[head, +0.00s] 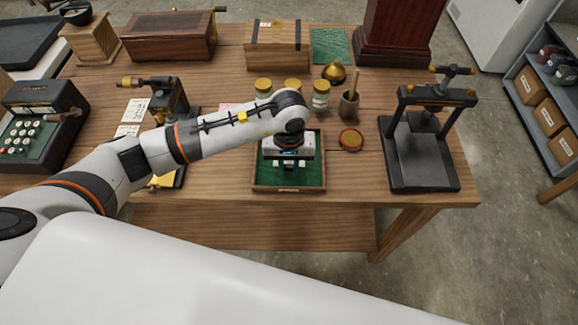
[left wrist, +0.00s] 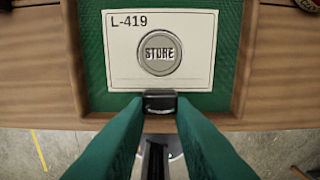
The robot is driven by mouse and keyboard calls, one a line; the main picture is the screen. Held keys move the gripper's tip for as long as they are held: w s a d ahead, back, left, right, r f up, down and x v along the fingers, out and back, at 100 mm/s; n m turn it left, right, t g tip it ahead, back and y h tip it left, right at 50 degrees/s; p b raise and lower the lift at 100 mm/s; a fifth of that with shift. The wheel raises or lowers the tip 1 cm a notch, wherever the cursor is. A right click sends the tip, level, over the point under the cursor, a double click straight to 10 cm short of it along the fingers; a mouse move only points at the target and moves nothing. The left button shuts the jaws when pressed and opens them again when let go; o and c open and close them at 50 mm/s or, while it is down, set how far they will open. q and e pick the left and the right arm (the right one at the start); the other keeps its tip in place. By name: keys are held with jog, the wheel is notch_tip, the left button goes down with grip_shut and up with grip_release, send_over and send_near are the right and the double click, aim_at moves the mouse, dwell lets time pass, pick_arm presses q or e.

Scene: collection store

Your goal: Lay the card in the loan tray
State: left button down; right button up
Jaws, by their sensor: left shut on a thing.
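The card (left wrist: 128,65) is white, marked L-419, with a round STORE stamp. In the left wrist view it lies flat over the green lining of the loan tray (left wrist: 247,65), inside the wooden rim. My left gripper (left wrist: 160,112) is shut on the card by a dark tab at its near edge. In the head view my left gripper (head: 283,168) is low over the loan tray (head: 289,190), and the wrist hides most of the card. I cannot tell whether the card touches the tray's floor. My right gripper is not in view.
A black press (head: 420,160) stands right of the tray, with a round red pad (head: 351,139) between them. Jars (head: 320,95) and a brush pot (head: 348,105) stand behind the tray. A stamping device (head: 168,97) and a keyed machine (head: 40,125) are at left.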

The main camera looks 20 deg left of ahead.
aim_at(289, 168)
pick_arm(q)
notch_tip(289, 168, down, 4)
jog(key=shift+w+r+p, duration=0.1)
jog(key=shift+p, duration=0.35)
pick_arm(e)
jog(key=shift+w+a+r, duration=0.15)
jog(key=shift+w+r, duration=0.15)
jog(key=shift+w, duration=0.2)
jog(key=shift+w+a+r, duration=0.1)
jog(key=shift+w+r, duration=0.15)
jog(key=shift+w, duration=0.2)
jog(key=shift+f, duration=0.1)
pick_arm(q)
jog(key=shift+f, duration=0.25)
jog(key=c, duration=1.3)
grip_release()
jog(key=shift+o, duration=0.2)
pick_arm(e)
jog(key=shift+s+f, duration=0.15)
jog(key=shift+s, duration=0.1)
pick_arm(q)
jog(key=shift+r, duration=0.15)
